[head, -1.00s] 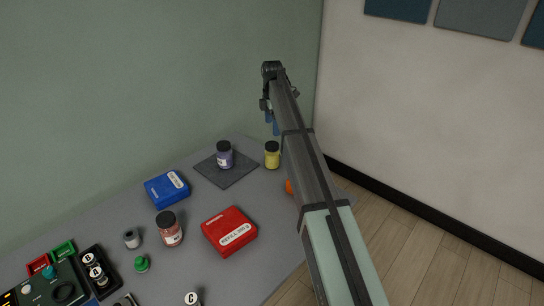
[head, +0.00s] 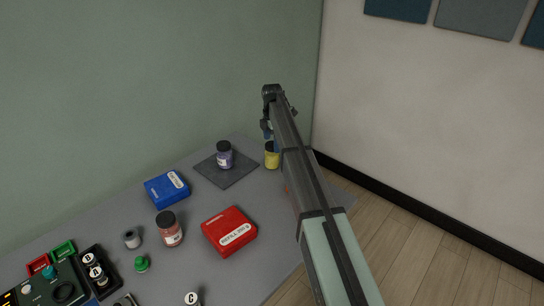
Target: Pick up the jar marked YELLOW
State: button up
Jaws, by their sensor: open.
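The yellow jar (head: 271,160) with a dark lid stands upright near the far right corner of the table, just right of the dark mat. Its marking is not readable from here. My gripper (head: 268,134) is open, with blue fingertips partly showing at the jar's lid. My arm hides the gripper's right side and part of the jar's top. I cannot tell whether the fingers touch the jar.
A purple jar (head: 225,156) stands on the dark mat (head: 240,176), close left of the yellow jar. A blue box (head: 167,189), a red box (head: 229,232) and a red jar (head: 169,229) stand nearer. The wall rises behind the table.

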aim_at(272, 155)
jog(key=shift+s+f, duration=0.15)
jog(key=shift+f, duration=1.15)
jog(key=shift+s+f, duration=0.15)
jog(key=shift+f, duration=1.15)
jog(key=shift+c, duration=0.2)
jog(key=c, duration=1.4)
